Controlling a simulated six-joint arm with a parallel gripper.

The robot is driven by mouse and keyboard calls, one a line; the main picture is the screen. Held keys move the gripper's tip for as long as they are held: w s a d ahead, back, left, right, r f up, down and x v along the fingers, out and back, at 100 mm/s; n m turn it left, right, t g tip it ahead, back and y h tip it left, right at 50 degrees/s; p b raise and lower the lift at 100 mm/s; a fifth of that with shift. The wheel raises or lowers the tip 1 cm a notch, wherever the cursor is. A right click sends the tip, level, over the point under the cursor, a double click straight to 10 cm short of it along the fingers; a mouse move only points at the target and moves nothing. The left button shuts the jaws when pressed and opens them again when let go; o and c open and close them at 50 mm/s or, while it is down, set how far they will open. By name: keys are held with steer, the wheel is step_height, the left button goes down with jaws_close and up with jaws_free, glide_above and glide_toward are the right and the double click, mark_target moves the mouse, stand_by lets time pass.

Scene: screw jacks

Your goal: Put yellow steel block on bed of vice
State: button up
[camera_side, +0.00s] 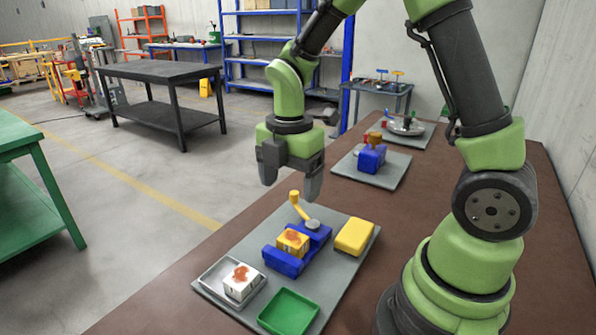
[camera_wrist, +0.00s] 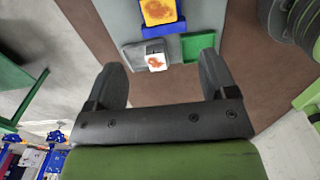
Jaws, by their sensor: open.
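The yellow steel block (camera_side: 292,244), with a rust-orange patch on top, sits in the blue vice (camera_side: 284,263), between its front jaw and its rear part. It also shows at the top edge of the wrist view (camera_wrist: 158,12). Whether the jaws press on it cannot be told. My gripper (camera_side: 291,178) is open and empty, apart from and above the vice. In the wrist view the open fingers (camera_wrist: 160,66) stand wide apart, with the white block (camera_wrist: 156,62) in line between them, lower down. The vice has a yellow handle (camera_side: 299,207).
The white rust-patched block (camera_side: 239,285) sits in a grey tray (camera_side: 213,277). A green tray (camera_side: 288,312) and a yellow tray or pad (camera_side: 354,236) share the grey plate (camera_side: 340,272). Another blue device (camera_side: 371,158) stands farther back on the brown bench. Space around my gripper is clear.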

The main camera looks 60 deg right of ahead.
steer(key=s+a+r+m+t+y, duration=0.1)
steer(key=s+a+r+m+t, duration=0.1)
steer(key=s+r+m, duration=0.4)
steer(key=s+a+r+m+t+y, duration=0.1)
steer(key=s+a+r+m+t, duration=0.2)
steer(key=m, duration=1.3)
steer(key=s+r+t, duration=0.2)
steer(key=s+r, duration=0.1)
steer(key=r, duration=0.2)
steer(key=shift+s+r, duration=0.15)
steer(key=shift+s, duration=0.2)
steer(key=shift+d, duration=0.1)
